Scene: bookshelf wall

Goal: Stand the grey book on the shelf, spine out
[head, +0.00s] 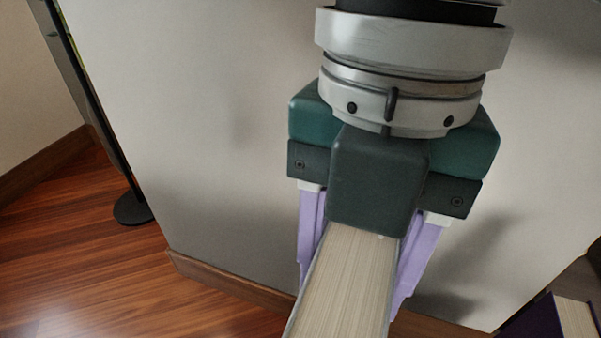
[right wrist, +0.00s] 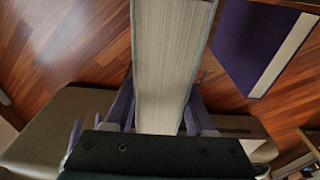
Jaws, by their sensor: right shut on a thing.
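My right gripper (head: 352,275) is shut on a book (head: 345,300), with one pale lilac finger on each side of it. The book's cream page edges face the head camera, and thin grey cover edges show along its sides. Its lower end runs out of the head view. In the right wrist view the held book (right wrist: 172,62) extends away from the gripper (right wrist: 160,115), page edges showing. Its spine is hidden. The shelf is not clearly seen in either view. My left gripper is not in view.
A dark purple book (head: 536,318) with pale pages is at the lower right; a purple book also shows in the right wrist view (right wrist: 252,35). A pale wall (head: 200,120) stands behind the gripper. A dark pole with a round base (head: 132,208) stands on the wooden floor (head: 75,250).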

